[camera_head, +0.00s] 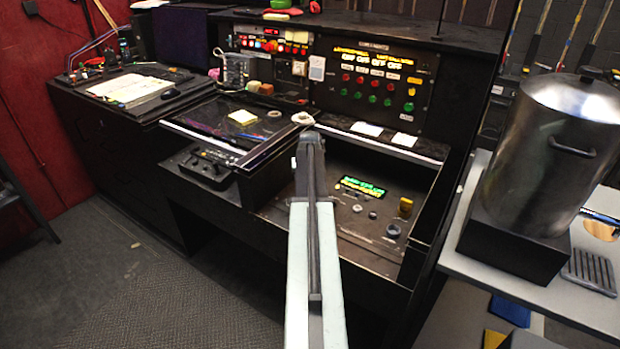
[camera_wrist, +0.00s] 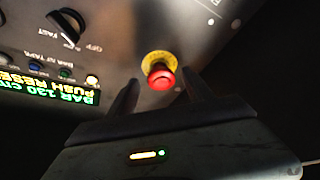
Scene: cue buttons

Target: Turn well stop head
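The stop head is a red round button (camera_wrist: 162,78) on a yellow collar (camera_wrist: 158,61), set in a dark grey panel (camera_wrist: 120,40) in the wrist view. My gripper (camera_wrist: 160,82) is open, with one dark finger left of the red head and one right of it. A gap shows between each finger and the head, so it is not gripped. In the head view my arm (camera_head: 313,250) reaches forward over the recessed well panel (camera_head: 345,222). The red stop head does not show there, and my arm covers part of that panel.
A green-lit display (camera_head: 362,187) and a dark knob (camera_head: 393,231) are on the well panel. A black knob (camera_wrist: 67,26) is upper left in the wrist view. The console's side wall bounds the well at right. A metal pot (camera_head: 555,150) stands farther right.

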